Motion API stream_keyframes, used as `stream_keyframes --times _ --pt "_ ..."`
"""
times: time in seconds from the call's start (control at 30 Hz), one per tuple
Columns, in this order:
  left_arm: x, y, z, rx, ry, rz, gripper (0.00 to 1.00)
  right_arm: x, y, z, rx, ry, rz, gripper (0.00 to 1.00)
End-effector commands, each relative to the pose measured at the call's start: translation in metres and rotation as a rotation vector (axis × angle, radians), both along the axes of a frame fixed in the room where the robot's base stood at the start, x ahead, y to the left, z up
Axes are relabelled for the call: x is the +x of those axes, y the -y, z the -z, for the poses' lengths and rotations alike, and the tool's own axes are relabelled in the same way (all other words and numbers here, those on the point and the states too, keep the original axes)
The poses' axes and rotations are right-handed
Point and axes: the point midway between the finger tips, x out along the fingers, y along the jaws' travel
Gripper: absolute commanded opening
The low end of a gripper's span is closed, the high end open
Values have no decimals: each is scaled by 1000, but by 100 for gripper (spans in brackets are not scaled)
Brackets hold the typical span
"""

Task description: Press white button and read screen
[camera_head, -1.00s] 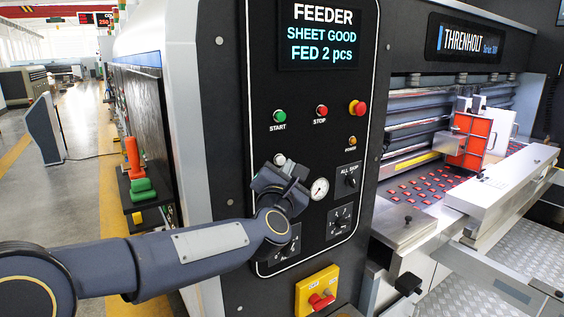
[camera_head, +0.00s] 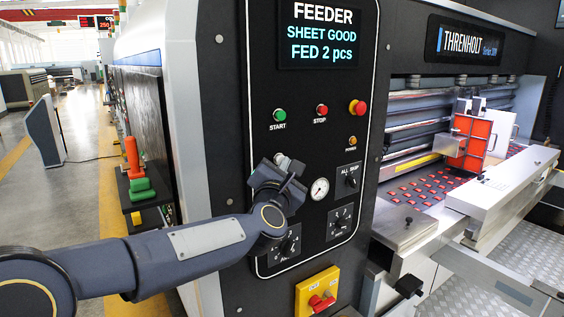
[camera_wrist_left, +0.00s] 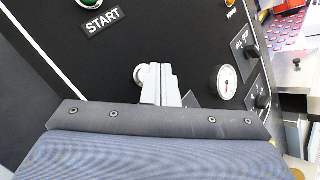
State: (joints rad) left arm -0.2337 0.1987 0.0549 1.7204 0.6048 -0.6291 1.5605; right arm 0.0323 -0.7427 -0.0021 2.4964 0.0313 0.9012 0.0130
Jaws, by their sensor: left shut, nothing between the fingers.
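The white button (camera_wrist_left: 140,74) is on the black control panel, below the START label. In the head view it is mostly hidden behind my fingers. My left gripper (camera_head: 290,166) is at the panel with its fingers shut and nothing between them. In the left wrist view its fingertips (camera_wrist_left: 160,70) overlap the right edge of the button; I cannot tell if they touch it. The screen (camera_head: 318,36) at the top of the panel reads "FEEDER", "SHEET GOOD", "FED 2 pcs". My right gripper is not in view.
A green START button (camera_head: 280,115), a red STOP button (camera_head: 322,109) and a red knob (camera_head: 357,107) sit above my gripper. A round gauge (camera_head: 319,189) and black dials (camera_head: 348,181) are close by on the right. A yellow switch box (camera_head: 318,292) is below.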

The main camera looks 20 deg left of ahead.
Motion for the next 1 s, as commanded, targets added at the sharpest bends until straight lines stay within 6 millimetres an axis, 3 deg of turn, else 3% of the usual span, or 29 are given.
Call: stream_keyframes --times 1.0 --pt "6 -9 0 0 0 -3 0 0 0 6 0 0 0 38"
